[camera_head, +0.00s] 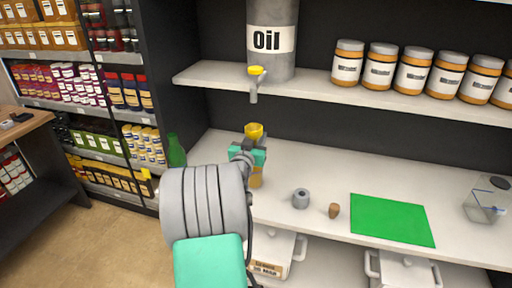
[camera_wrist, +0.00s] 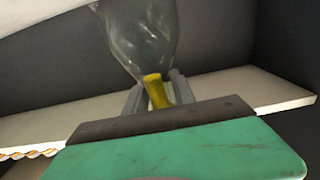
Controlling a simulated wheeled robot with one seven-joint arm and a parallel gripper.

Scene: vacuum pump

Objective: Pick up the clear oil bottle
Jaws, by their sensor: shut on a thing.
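The clear bottle (camera_wrist: 140,38) shows in the wrist view, which is upside down, with its yellow top (camera_wrist: 155,90) between my fingers. In the head view its yellow top (camera_head: 254,131) stands above my gripper (camera_head: 253,153), and a tan lower part (camera_head: 257,178) shows below it. My gripper is shut on the bottle near its top. My wrist and arm hide much of it in the head view. I cannot tell whether its base touches the counter.
The white counter (camera_head: 320,170) holds a grey ring (camera_head: 300,198), a brown cork (camera_head: 334,211), a green mat (camera_head: 392,220) and a clear jug (camera_head: 487,200). A green bottle (camera_head: 176,150) stands left. The shelf (camera_head: 310,88) above holds an oil tank (camera_head: 271,55) and several jars (camera_head: 413,70).

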